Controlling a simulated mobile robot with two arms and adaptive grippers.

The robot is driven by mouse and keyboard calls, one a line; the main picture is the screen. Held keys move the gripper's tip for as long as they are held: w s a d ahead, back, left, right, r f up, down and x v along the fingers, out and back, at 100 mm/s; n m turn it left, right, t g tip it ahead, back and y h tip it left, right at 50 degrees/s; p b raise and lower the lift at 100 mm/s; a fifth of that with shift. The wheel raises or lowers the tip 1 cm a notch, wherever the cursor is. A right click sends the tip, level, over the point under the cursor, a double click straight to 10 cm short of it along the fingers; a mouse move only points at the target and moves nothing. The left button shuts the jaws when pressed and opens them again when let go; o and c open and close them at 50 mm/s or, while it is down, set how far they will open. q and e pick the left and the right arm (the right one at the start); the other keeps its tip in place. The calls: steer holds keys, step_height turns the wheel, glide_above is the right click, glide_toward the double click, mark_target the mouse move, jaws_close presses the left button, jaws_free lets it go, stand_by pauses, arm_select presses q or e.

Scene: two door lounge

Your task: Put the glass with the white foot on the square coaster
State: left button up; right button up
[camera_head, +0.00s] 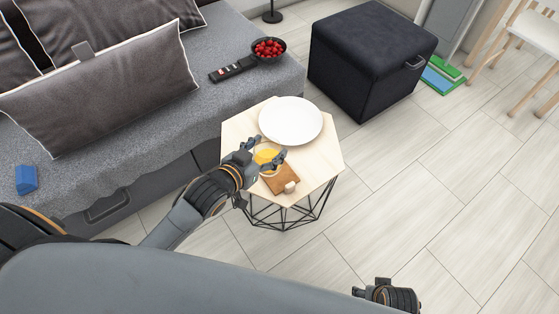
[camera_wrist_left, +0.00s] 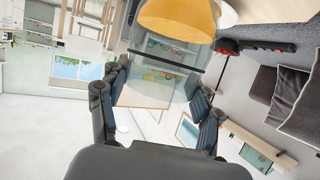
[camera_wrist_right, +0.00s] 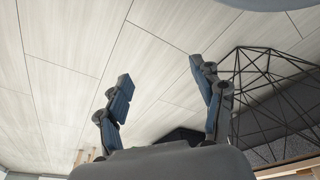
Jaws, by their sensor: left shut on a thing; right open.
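A clear glass with yellow-orange contents (camera_head: 267,155) is between the fingers of my left gripper (camera_head: 266,158), which is shut on it over the small table (camera_head: 318,165). In the left wrist view the glass (camera_wrist_left: 172,55) shows between the fingertips (camera_wrist_left: 160,95), its yellow part at the top edge. Its foot is not clear to me. A brown square coaster (camera_head: 275,184) lies on the table just in front of the glass, partly hidden by the hand. My right gripper (camera_wrist_right: 165,95) is open and empty, low over the floor, away from the table.
A white plate (camera_head: 291,120) lies on the table behind the glass. A small pale object (camera_head: 290,187) is at the coaster's corner. The grey sofa (camera_head: 215,100) holds a remote (camera_head: 232,68) and a bowl of red fruit (camera_head: 268,51).

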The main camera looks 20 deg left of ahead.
arm_select(q)
steer(key=w+f, duration=0.1)
steer(key=w+d+f+b, duration=0.1)
steer(key=f, duration=0.1)
steer(key=w+d+f, duration=0.1)
steer(key=shift+d+f, duration=0.25)
steer(key=shift+f, duration=0.1)
step_height(320, 180, down, 2)
steer(key=shift+s+f+b, duration=0.1)
steer(key=shift+f+b, duration=0.15)
steer(key=shift+b, duration=0.55)
steer(key=shift+f, duration=0.15)
arm_select(e)
step_height(320, 180, up, 10)
steer(key=w, duration=0.1)
steer(key=shift+w+r+t, duration=0.2)
steer(key=shift+r+t, duration=0.05)
steer(key=shift+t, duration=0.05)
arm_select(q)
steer(key=shift+f, duration=0.2)
steer(key=o, duration=1.6)
steer(key=shift+o, duration=0.2)
arm_select(e)
steer(key=shift+r, duration=0.1)
